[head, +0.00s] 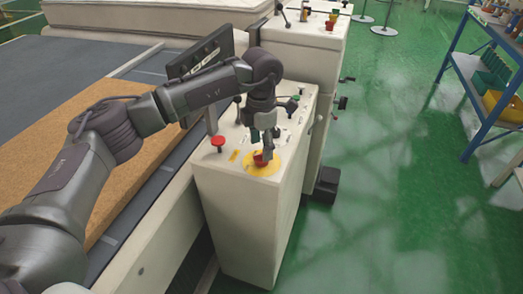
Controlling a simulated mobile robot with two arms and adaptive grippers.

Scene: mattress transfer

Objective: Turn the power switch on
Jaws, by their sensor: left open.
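The control panel (222,171) is the top of a white cabinet in the middle of the head view. On it, a red knob (260,160) sits on a yellow round plate (252,170). I cannot tell for certain which control is the power switch. My left gripper (266,146) is open and points down at the panel, with its fingertips just above or beside the red knob. Whether they touch it cannot be told. The gripper hides part of the panel behind it. My right gripper is out of view.
A red mushroom button (219,142) stands at the panel's left, and a dark monitor (207,52) behind it. A conveyor with a brown slab (140,117) runs along the left. Blue shelves (474,80) stand at right. The green floor (400,180) between is clear.

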